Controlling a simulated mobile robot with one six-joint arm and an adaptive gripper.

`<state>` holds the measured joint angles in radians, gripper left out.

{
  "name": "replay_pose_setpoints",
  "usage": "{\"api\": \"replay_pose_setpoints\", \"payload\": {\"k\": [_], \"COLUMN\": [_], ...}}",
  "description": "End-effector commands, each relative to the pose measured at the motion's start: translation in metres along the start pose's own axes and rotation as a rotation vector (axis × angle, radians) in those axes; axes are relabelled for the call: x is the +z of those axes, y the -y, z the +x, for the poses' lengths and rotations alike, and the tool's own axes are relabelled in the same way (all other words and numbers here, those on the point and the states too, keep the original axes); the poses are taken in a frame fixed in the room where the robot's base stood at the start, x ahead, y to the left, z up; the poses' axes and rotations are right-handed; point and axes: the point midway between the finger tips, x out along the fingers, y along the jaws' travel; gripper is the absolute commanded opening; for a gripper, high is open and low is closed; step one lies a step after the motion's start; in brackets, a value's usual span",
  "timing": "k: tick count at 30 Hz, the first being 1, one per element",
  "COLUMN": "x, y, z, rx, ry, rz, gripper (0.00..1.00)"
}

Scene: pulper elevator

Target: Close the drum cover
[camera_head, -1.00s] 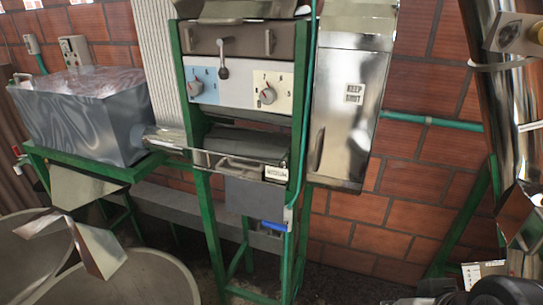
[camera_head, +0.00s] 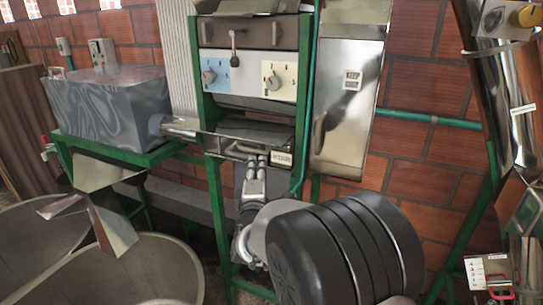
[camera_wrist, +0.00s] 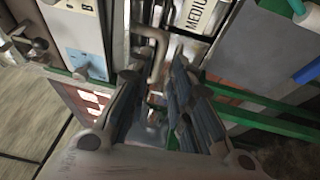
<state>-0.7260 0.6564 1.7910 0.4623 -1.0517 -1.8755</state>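The pulper machine stands in a green frame (camera_head: 216,190). Below its knob panel (camera_head: 245,76) is a dark recess, with a metal front piece (camera_head: 220,142) sticking out under it. This piece has a bar handle (camera_head: 246,149) and a white tag (camera_head: 282,158); I cannot tell whether it is the drum cover. My gripper (camera_head: 255,160) is just below and in front of the handle. In the wrist view my gripper (camera_wrist: 155,85) is open, its fingers apart, and the bent handle (camera_wrist: 152,45) shows beyond the gap. Contact cannot be told.
A tall metal door marked "KEEP SHUT" (camera_head: 335,125) is right of the machine. A grey tank (camera_head: 108,110) stands on a green table at left. Large round bins (camera_head: 150,275) are at front left. A shiny pipe (camera_head: 505,110) stands at right. My arm covers the lower middle.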

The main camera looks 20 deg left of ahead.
Motion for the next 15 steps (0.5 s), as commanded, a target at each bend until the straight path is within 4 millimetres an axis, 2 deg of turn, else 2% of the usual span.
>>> {"api": "replay_pose_setpoints", "payload": {"k": [1,5,15], "x": [-0.006,-0.009,-0.008], "y": [0.005,0.006,0.005], "z": [0.0,0.005,0.055], "rx": [0.016,0.037,0.035], "ry": [0.001,0.009,0.009], "rz": [-0.025,-0.052,-0.05], "gripper": [0.21,0.21,0.21]}}
